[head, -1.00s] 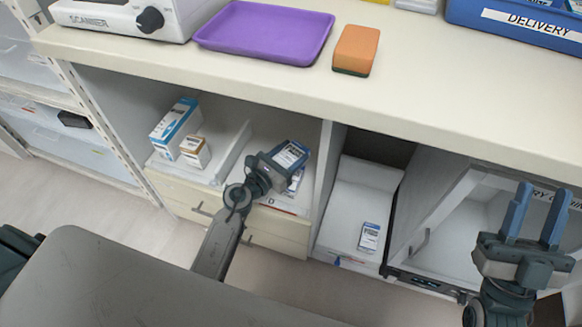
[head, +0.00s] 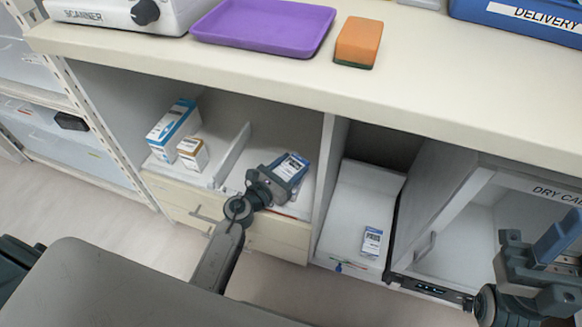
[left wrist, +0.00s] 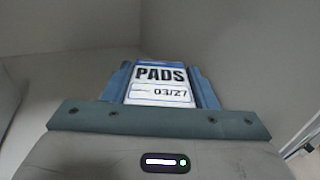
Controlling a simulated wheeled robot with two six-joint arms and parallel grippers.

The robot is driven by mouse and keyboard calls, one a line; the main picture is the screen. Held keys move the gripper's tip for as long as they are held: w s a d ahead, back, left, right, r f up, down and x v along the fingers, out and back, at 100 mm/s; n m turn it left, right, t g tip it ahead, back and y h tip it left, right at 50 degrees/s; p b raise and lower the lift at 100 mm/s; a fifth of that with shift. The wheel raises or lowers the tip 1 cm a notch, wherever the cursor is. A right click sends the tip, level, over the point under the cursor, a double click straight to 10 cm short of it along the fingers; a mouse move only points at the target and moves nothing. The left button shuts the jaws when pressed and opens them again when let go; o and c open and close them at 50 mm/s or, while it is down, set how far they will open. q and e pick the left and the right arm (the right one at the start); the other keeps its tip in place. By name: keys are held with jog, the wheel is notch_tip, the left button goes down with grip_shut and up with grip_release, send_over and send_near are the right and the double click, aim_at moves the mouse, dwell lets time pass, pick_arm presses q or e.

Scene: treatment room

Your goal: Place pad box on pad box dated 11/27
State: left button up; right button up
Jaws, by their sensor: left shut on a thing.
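My left gripper (head: 284,172) is shut on a pad box (head: 292,167), held over the right part of the left shelf bay. In the left wrist view this white and blue box (left wrist: 160,82) reads PADS and 03/27 between the two fingers. No box with a readable 11/27 date shows; whatever lies under the held box is hidden by it and the gripper. My right gripper (head: 540,250) is at the lower right, its fingers apart and empty, partly cut off by the picture edge.
A small white and blue box (head: 371,241) lies in the middle bay, its print unreadable. A blue-white carton (head: 172,127) and a brown-white box (head: 192,153) stand left of a low divider (head: 234,153). The counter (head: 420,85) overhangs the bays.

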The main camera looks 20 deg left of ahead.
pick_arm(q)
jog(key=shift+f, duration=0.15)
jog(key=o, duration=1)
